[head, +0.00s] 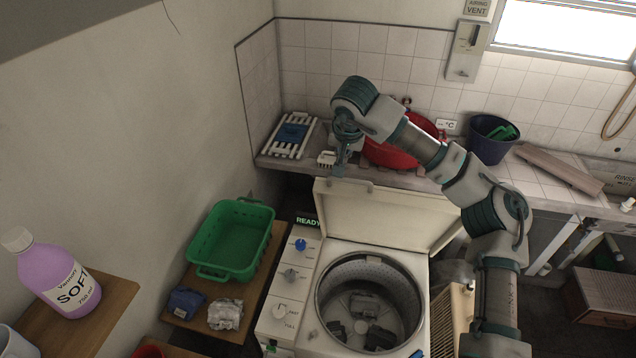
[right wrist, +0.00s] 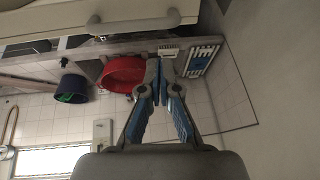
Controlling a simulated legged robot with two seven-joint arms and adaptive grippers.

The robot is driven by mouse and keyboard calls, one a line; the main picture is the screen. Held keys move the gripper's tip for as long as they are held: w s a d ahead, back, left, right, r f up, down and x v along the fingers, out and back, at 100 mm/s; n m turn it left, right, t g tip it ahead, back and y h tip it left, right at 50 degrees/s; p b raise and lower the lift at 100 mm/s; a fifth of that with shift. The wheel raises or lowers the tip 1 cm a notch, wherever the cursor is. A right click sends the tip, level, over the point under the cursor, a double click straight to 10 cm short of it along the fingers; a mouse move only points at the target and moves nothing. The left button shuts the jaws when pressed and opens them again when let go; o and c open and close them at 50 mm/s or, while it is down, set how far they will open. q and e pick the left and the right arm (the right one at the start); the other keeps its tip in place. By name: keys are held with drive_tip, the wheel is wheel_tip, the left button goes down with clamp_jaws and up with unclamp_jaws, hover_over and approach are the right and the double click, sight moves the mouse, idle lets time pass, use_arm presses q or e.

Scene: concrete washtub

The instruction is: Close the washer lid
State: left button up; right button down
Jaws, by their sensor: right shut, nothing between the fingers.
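The washer lid (head: 400,215) stands raised at the back of the washer (head: 292,315), leaving the round drum (head: 368,300) uncovered with a few dark items inside. A bar handle (head: 352,183) sits at the lid's top edge. The lid and handle (right wrist: 135,24) also show upside down at the top of the right wrist view. My right gripper (head: 340,170) is at the left part of the lid's top edge, close to the handle. Its fingers (right wrist: 158,72) are shut and empty; contact with the lid cannot be told. My left gripper is not in view.
Behind the lid a counter holds a red basin (head: 400,150), a dark bucket (head: 490,138) and a white rack (head: 291,136). A green basket (head: 232,238) stands on a bench left of the washer. A purple softener bottle (head: 58,275) stands on a shelf at lower left.

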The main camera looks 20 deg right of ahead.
wheel_tip(320, 180, up, 3)
drive_tip(key=h, duration=0.1)
hover_over(354, 189)
drive_tip(key=f, duration=0.3)
drive_tip(key=f+p, duration=0.1)
drive_tip(key=f, duration=0.2)
drive_tip(key=w+d+f+p, duration=0.1)
drive_tip(key=f, duration=0.2)
drive_tip(key=shift+s+a+f, duration=0.15)
drive_tip(key=shift+s+a, duration=0.05)
drive_tip(key=shift+s, duration=0.4)
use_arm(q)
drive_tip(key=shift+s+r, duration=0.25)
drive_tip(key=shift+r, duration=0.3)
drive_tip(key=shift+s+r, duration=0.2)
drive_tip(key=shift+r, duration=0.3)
use_arm(e)
drive_tip(key=shift+a, duration=0.1)
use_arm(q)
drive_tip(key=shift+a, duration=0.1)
use_arm(e)
drive_tip(key=shift+w+a, duration=0.1)
